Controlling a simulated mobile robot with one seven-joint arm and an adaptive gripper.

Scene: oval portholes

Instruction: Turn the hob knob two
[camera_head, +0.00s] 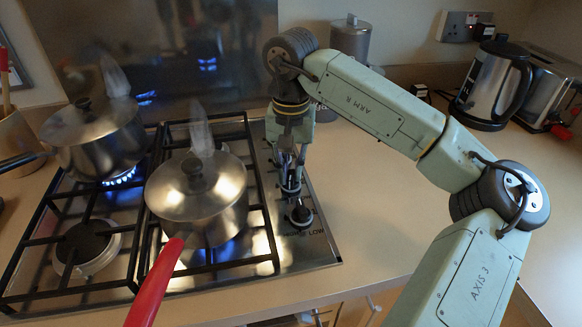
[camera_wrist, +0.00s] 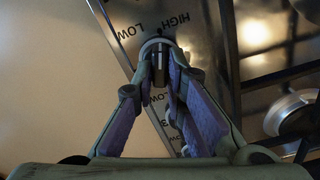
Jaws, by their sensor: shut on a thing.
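The hob (camera_head: 318,245) has a row of small dark knobs along its right side. My gripper (camera_head: 288,160) points down over this row, its fingers at one hob knob (camera_head: 290,186). In the wrist view my gripper (camera_wrist: 160,82) is shut on a hob knob (camera_wrist: 158,56), with HIGH and LOW printed beside it. Another knob (camera_head: 300,214) stands clear, nearer the front. The fingers partly hide the row, and I cannot read the number of the held knob.
A lidded pan (camera_head: 205,205) with a red handle (camera_head: 155,285) stands over a blue flame left of my gripper. A second pan (camera_head: 95,135) stands over a flame behind. A kettle (camera_head: 490,85) and toaster (camera_head: 548,88) are back right. The worktop (camera_head: 365,215) right of the hob is clear.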

